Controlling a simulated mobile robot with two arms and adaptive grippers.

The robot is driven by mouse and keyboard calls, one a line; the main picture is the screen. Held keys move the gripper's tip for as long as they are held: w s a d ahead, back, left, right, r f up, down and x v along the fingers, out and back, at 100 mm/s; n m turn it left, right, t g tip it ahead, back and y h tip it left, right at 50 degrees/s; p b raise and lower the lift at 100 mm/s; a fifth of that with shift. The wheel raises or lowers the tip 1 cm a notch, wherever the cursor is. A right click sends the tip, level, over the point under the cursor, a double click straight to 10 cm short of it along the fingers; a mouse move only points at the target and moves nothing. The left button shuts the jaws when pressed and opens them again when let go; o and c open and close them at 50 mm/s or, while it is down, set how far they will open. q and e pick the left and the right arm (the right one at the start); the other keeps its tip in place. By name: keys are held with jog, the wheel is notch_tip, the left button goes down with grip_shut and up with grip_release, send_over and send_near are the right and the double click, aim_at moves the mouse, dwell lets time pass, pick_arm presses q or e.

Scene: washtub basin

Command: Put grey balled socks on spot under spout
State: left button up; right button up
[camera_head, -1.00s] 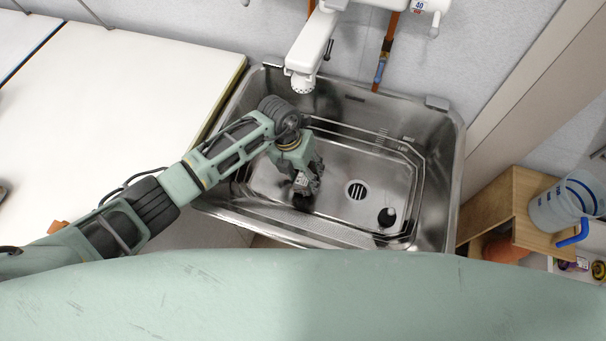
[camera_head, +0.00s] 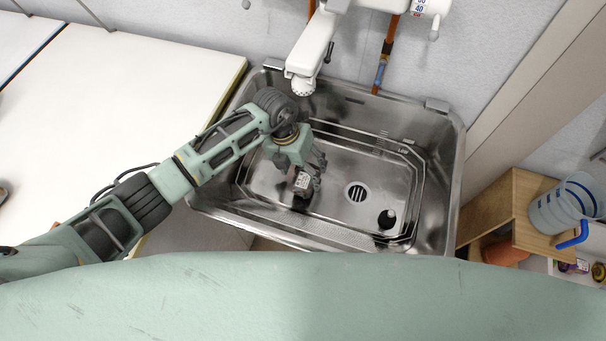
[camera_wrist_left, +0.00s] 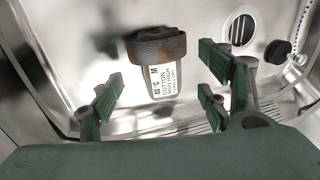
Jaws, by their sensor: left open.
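The balled socks (camera_head: 301,188) sit on the basin floor, dark grey-brown with a white printed label. In the left wrist view the socks (camera_wrist_left: 157,46) show a ribbed dark band above the label, ahead of the fingers. My left gripper (camera_head: 311,170) is open and empty, close above the socks; its green fingers (camera_wrist_left: 160,92) stand apart on either side of them, with no contact visible. The white spout (camera_head: 302,84) hangs over the back left of the basin. My right gripper is not in view.
The steel basin (camera_head: 455,180) has a round slotted drain (camera_head: 356,191) and a dark round plug (camera_head: 386,218) at its front right. A white counter (camera_head: 120,90) lies left. A wooden shelf (camera_head: 512,205) with a clear bucket (camera_head: 565,207) stands right.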

pick_arm(q)
jog(key=v, duration=0.9)
